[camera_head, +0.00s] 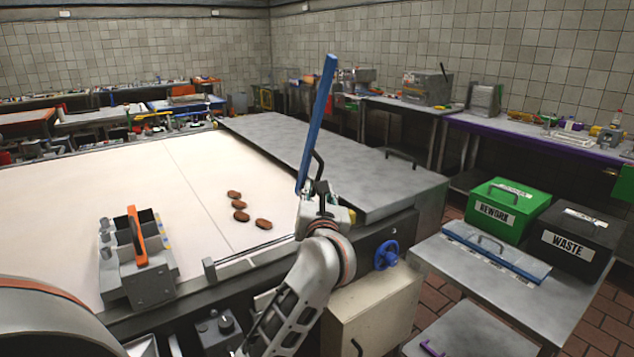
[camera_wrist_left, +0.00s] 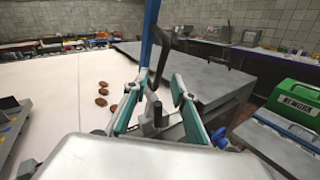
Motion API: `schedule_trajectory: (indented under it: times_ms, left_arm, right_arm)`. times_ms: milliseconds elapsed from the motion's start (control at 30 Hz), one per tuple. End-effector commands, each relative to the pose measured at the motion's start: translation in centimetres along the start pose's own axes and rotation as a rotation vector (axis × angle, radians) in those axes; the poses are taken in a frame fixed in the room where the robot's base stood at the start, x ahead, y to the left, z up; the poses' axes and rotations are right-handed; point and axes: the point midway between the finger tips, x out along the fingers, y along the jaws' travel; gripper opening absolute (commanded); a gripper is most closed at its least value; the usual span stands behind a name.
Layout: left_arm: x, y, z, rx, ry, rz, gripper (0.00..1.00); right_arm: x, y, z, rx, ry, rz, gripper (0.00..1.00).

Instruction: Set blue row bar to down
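The blue row bar (camera_head: 317,120) stands up steeply at the near edge of the work table, leaning slightly right at its top. A dark curved handle (camera_head: 317,166) is on its side. In the left wrist view the bar (camera_wrist_left: 150,30) rises at top centre, with the dark handle (camera_wrist_left: 160,62) beside it. My left gripper (camera_head: 323,200) is at the bar's lower end. In the left wrist view its teal fingers (camera_wrist_left: 158,84) are apart, with the handle's lower part between them. Contact with the handle cannot be made out. My right gripper is not in view.
Several brown patties (camera_head: 240,216) lie on the pale table surface (camera_head: 180,190). A grey caddy (camera_head: 140,265) stands at left. A grey cover (camera_head: 340,165) lies behind the bar. A blue valve wheel (camera_head: 386,254) is on the table's front. Green (camera_head: 507,212) and black (camera_head: 578,238) bins stand right.

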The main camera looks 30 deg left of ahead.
Motion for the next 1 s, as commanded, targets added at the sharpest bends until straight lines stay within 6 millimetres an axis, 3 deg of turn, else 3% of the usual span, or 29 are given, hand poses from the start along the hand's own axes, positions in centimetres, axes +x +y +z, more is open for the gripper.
schedule_trajectory:
  times_ms: [200,400,767,867,1000]
  left_arm:
    - [3.6,0.1,-0.3,0.003,-0.001,0.003,0.26]
    - [5.7,0.1,-0.2,0.005,-0.001,0.003,0.26]
    - [6.3,0.1,0.0,0.004,-0.002,0.003,0.26]
    - [6.3,0.1,0.0,0.004,-0.002,0.003,0.03]
    - [6.3,0.1,0.0,0.004,-0.002,0.003,0.0]
  right_arm:
    - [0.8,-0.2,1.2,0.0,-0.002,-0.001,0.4]
    - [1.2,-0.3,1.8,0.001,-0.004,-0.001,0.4]
    - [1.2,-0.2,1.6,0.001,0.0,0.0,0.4]
    - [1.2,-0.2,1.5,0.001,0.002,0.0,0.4]
    - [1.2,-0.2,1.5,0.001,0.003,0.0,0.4]
